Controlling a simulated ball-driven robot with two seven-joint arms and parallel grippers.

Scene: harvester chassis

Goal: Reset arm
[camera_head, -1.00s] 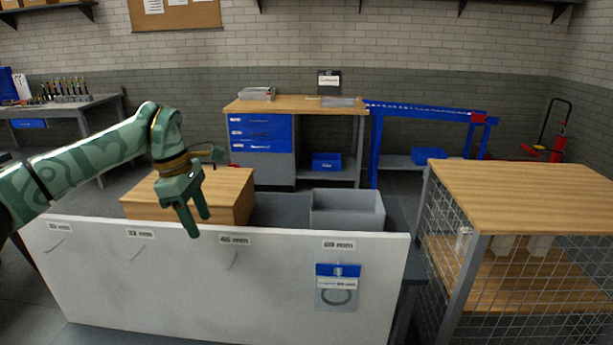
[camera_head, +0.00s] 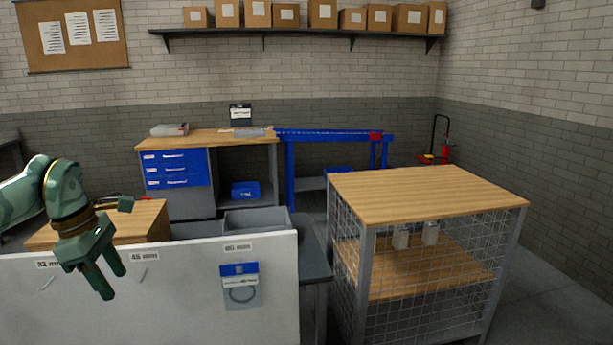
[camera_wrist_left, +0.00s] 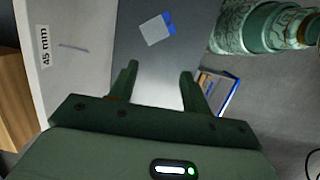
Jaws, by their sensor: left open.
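My left arm comes in from the left in the head view. My left gripper (camera_head: 106,283) is green, open and empty, with its fingers pointing down. It hangs in front of the white panel (camera_head: 180,290), near the 45 mm label. In the left wrist view the two open fingers (camera_wrist_left: 158,80) have nothing between them. Beyond them is a dark grey surface with a white and blue card on it (camera_wrist_left: 157,30). My right gripper is not in view.
A grey bin (camera_head: 258,219) and a wooden box (camera_head: 150,222) stand behind the panel. A wood-topped mesh cart (camera_head: 430,190) is at the right. A bench with blue drawers (camera_head: 176,170) and a blue frame (camera_head: 330,136) stand behind. Floor shows at the far right.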

